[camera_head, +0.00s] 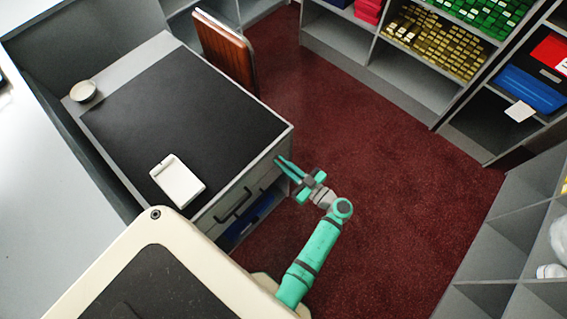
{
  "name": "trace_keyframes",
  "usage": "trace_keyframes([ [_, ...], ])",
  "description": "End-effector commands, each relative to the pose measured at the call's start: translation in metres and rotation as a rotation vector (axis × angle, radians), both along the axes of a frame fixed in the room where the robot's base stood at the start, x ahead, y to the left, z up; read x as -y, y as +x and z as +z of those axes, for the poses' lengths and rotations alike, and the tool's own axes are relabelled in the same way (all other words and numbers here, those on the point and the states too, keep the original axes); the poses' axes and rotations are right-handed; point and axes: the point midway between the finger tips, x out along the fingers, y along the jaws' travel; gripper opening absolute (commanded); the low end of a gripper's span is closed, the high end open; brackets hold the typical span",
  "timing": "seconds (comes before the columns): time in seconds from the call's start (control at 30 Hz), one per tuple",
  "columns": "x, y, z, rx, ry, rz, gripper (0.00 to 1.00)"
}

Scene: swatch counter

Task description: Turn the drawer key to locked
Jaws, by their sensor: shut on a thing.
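The drawer unit (256,168) is grey and stands under a dark-topped counter, with its front facing lower right. My gripper (279,162) is teal and reaches from the right to the upper right part of this front. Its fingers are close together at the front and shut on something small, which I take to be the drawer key. The key itself is hidden by the fingers or too small to make out, so I cannot tell its angle. A dark handle (237,206) shows on the front, to the lower left of my gripper.
A white box-like item (178,182) lies on the dark counter top (185,105), and a small bowl (83,91) sits at its far left corner. Shelves (405,85) line the back and right. The red carpet (400,190) is clear.

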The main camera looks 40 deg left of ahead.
Motion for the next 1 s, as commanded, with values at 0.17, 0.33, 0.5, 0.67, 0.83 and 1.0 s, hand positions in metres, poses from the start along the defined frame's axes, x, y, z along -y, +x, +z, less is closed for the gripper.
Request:
trace_keyframes([
  [0.17,0.000,0.000,0.000,0.000,0.000,0.001,0.00],
  [0.33,0.000,0.000,0.000,0.000,0.000,0.000,0.26],
  [0.5,0.000,0.000,0.000,0.000,0.000,0.001,0.26],
  [0.67,0.003,-0.001,0.000,0.000,0.000,0.001,0.26],
  [0.83,0.025,-0.002,0.000,-0.001,0.000,0.000,0.26],
  [1.0,0.058,-0.004,0.000,0.000,0.000,-0.003,0.26],
])
